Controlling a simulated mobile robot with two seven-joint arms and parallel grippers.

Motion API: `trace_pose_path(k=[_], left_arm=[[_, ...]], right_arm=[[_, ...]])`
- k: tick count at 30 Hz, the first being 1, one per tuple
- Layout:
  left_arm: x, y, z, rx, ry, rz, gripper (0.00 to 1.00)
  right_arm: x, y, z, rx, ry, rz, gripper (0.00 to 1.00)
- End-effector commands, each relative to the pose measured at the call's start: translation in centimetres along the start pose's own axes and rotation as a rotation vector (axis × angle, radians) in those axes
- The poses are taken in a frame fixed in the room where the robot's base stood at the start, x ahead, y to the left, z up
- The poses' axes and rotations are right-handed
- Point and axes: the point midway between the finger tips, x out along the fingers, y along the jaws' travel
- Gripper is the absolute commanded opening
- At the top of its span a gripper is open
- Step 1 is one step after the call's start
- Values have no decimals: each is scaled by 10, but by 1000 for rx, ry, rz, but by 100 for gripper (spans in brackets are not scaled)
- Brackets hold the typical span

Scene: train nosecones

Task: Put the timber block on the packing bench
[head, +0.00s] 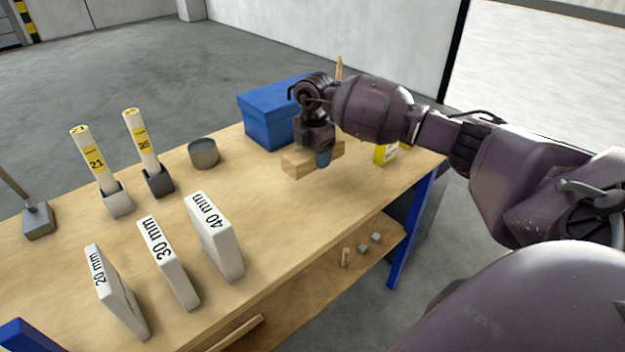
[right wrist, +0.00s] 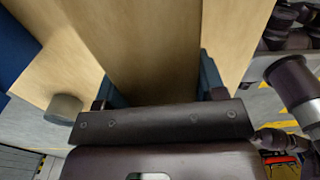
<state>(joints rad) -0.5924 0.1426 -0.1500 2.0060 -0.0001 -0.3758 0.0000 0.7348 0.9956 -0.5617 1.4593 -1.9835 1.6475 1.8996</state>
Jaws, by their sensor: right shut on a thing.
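The timber block (head: 296,166) is a pale wooden bar. My right gripper (head: 318,156) is shut on it, pointing down over the far right part of the packing bench (head: 270,215). The blue fingertips clasp the block's sides. In the right wrist view the block (right wrist: 152,60) runs between the two fingers of the gripper (right wrist: 155,90), with the bench top (right wrist: 55,40) behind it. Whether the block touches the bench top or hangs just above it, I cannot tell. My left gripper is not in view.
A blue box (head: 268,125) stands close behind the block, and a yellow item (head: 386,153) is to its right. A grey cup (head: 203,153), two labelled tubes in holders and white gauge blocks (head: 216,235) stand to the left. Bench top in front of the block is clear.

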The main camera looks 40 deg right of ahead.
Motion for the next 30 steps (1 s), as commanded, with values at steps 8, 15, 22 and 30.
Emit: trace_pose_path(k=[8, 15, 22, 30], left_arm=[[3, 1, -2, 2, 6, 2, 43], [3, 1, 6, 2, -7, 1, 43], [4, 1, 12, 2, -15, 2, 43], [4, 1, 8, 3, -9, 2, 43]], right_arm=[[26, 0, 0, 0, 0, 1, 29], [51, 0, -1, 0, 2, -2, 29], [82, 0, 0, 1, 1, -1, 29], [82, 1, 0, 0, 0, 2, 29]])
